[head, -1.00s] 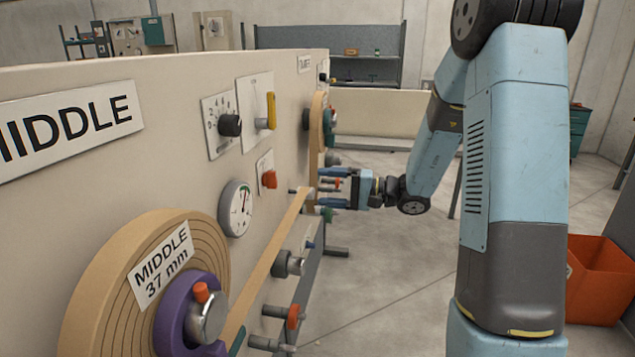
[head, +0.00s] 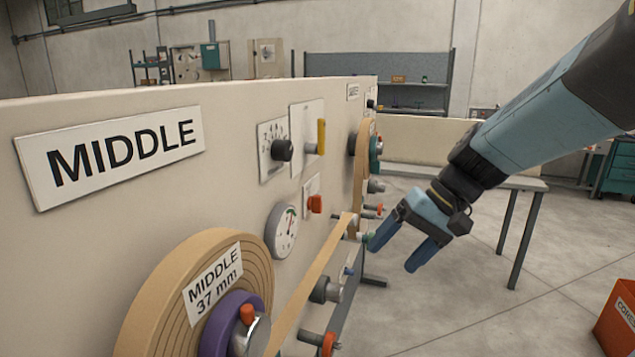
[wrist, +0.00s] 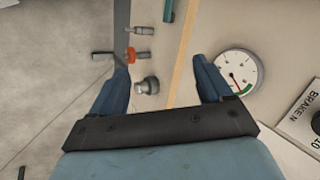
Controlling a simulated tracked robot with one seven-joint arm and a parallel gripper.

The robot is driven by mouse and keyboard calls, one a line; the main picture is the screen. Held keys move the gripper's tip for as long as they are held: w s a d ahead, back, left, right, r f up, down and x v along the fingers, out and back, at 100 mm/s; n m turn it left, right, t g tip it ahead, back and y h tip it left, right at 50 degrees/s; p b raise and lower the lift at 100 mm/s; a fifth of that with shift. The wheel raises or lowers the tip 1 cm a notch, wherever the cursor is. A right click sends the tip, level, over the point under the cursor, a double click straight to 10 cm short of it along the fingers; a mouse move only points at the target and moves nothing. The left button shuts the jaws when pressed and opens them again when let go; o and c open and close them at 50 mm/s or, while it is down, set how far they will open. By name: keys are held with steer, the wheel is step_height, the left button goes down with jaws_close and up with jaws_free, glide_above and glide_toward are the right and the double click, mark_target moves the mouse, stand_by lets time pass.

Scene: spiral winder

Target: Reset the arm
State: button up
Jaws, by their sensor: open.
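My gripper (head: 391,248) is open and empty. In the head view it hangs in front of the winder panel (head: 235,150), to the right of the tan strip, with its blue fingers pointing down and left. In the wrist view the two fingers of my gripper (wrist: 165,82) are spread wide, with the panel, the tan strip (wrist: 185,55) and a round gauge (wrist: 238,74) beyond them. No object is between the fingers.
A large tan roll labelled MIDDLE 37 mm (head: 160,300) sits at the near left, with a purple core (head: 215,335). Knobs and pegs stick out of the panel, including a red-tipped one (head: 328,343). An orange bin (head: 617,320) stands at right. Open floor lies between.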

steer(key=s+d+r+t+h, duration=0.5)
steer(key=s+d+h, duration=0.1)
steer(key=d, duration=0.3)
steer(key=shift+s+h, duration=0.4)
steer(key=shift+s, duration=0.15)
steer(key=shift+d, duration=0.1)
